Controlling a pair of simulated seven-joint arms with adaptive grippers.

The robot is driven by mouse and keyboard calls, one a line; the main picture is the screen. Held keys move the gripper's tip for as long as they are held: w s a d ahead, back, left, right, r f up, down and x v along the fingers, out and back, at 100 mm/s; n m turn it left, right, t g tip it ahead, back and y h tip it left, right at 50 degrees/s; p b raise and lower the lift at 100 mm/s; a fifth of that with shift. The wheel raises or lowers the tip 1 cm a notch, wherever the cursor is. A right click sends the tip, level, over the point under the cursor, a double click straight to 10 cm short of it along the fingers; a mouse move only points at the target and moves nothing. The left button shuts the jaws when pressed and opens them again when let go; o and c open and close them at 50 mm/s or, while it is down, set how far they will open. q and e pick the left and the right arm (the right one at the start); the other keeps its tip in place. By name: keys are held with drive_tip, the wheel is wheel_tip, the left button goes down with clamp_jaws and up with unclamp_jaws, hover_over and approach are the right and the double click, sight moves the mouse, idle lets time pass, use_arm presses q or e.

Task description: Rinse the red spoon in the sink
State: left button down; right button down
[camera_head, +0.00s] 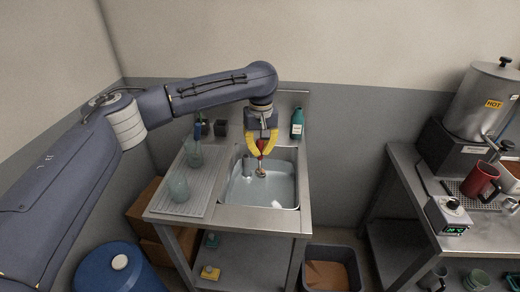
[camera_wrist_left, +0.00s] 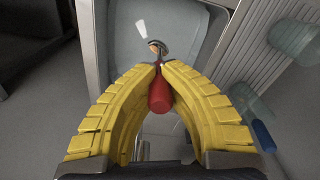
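The red spoon (camera_wrist_left: 159,95) has a red handle and a metal bowl end. My left gripper (camera_head: 262,148) has yellow fingers shut around the red handle, and the spoon points down. The spoon (camera_head: 261,169) hangs over the sink basin (camera_head: 282,190), with its bowl end low inside it. The basin looks to hold water; I cannot tell whether the bowl end touches it. In the left wrist view the left gripper (camera_wrist_left: 160,68) closes on the spoon's handle, and the bowl end shows beyond the fingertips. My right gripper is not in view.
A green bottle (camera_head: 297,124) stands behind the sink, right of my gripper. A bin (camera_head: 330,270) is on the floor. A bench at right holds a hot urn (camera_head: 484,100) and a red mug (camera_head: 481,180).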

sight(260, 158)
use_arm(q)
wheel_tip(260, 158, down, 17)
idle(1.8)
drive_tip(key=shift+r, duration=0.5)
idle(1.1)
drive_tip(key=shift+r, duration=6.55)
